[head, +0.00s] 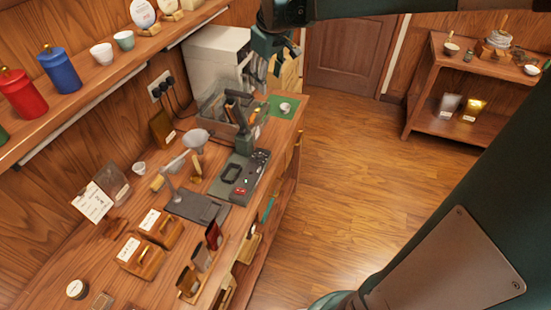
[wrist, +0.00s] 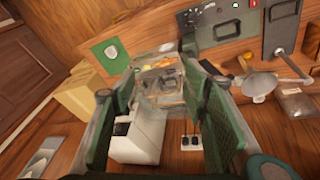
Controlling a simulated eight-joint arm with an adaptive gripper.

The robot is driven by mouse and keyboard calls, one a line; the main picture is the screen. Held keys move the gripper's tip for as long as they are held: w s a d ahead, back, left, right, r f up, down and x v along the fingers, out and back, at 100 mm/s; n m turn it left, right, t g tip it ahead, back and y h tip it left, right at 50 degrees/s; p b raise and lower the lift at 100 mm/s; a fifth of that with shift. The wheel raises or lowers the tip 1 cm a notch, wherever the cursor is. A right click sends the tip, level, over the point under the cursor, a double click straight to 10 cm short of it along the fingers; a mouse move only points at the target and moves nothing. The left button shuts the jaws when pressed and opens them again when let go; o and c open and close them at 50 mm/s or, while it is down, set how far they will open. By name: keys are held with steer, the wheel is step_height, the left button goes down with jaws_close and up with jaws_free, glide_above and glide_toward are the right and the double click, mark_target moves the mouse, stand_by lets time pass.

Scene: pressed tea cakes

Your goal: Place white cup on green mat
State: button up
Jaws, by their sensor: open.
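The green mat (head: 274,103) lies at the far end of the wooden counter. A small white cup (head: 285,107) stands on it, near its middle. In the wrist view the green mat (wrist: 99,52) is at the upper left, with the white cup (wrist: 112,52) on it. My gripper (head: 273,66) is above the far part of the counter, apart from the mat and cup. In the wrist view my gripper (wrist: 148,78) has its fingers spread wide, with nothing between them. Another white cup (head: 101,54) stands on the wall shelf, and a small one (head: 139,168) on the counter.
A clear bin of utensils (head: 222,112) stands beside the mat, with a white appliance (head: 215,55) behind it. A dark scale (head: 238,175) and a grey device (head: 196,206) occupy the counter. The floor (head: 340,170) to the right is clear.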

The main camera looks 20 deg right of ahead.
steer(key=s+a+f+m+t, duration=0.1)
steer(key=s+a+f, duration=0.1)
steer(key=s, duration=0.7)
steer(key=s+a+f+m+t, duration=0.1)
steer(key=s+a, duration=0.4)
steer(key=s, duration=0.5)
steer(key=s+a+f+m+t, duration=0.1)
steer(key=s+a+f+m, duration=0.1)
steer(key=s, duration=0.8)
steer(key=shift+a+f+t+y, duration=0.3)
steer(key=shift+a+f, duration=0.1)
steer(key=shift+a, duration=0.4)
steer(key=shift+f, duration=0.1)
step_height(320, 180, down, 6)
steer(key=b, duration=0.5)
steer(key=shift+r+b, duration=0.2)
steer(key=shift+b, duration=0.2)
